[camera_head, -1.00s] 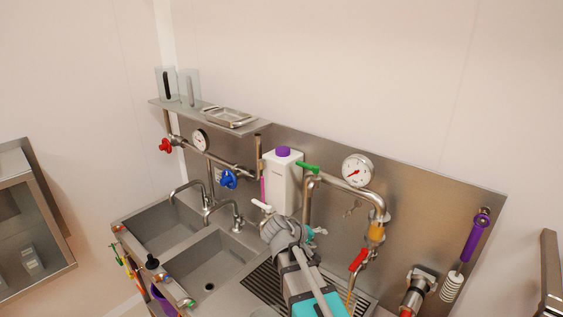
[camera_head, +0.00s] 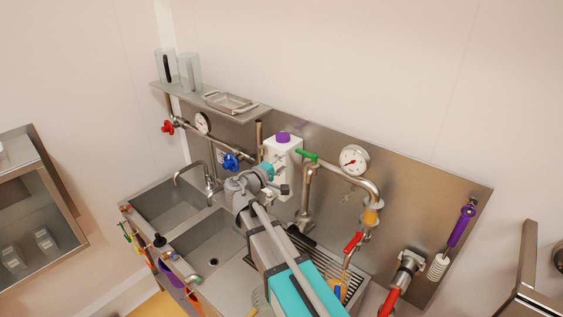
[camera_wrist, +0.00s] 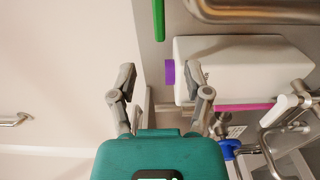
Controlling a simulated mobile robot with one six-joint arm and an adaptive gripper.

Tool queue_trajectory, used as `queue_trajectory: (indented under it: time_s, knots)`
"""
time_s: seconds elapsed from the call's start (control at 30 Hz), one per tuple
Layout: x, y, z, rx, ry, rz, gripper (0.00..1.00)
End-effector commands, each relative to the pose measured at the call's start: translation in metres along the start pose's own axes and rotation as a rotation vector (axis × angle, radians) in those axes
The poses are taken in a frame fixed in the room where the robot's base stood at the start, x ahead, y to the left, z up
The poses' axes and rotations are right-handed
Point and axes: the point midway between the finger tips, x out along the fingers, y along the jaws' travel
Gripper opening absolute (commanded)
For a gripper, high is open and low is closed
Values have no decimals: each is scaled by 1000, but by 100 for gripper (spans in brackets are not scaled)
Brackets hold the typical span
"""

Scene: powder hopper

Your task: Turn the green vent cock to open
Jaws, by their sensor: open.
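The green vent cock handle (camera_head: 307,155) sits on top of the metal pipe, just right of the white container's purple cap in the head view. In the wrist view the green handle (camera_wrist: 158,18) shows as a narrow bar at the top edge, partly cut off. My gripper (camera_head: 280,178) is in front of the white container, left of and below the green handle in the head view. In the wrist view my gripper (camera_wrist: 160,78) is open and empty. The green handle lies ahead, in line with the gap between the fingers, and apart from them.
The white container (camera_head: 285,156) with its purple cap (camera_wrist: 170,71) is close to one finger. A gauge (camera_head: 354,160) and a red lever (camera_head: 353,242) are to the right. A blue valve wheel (camera_head: 231,162) is to the left. The wall above is clear.

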Motion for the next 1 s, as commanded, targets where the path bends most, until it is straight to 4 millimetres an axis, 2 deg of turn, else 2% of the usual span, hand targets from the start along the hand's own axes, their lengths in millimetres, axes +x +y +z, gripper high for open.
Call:
queue_trajectory:
  time_s: [0.27,0.47,1.0]
  knots:
    - [4,0,0,1,-1,-1,63]
    - [15,0,0,1,-1,-2,63]
    - [72,0,0,1,-3,-2,63]
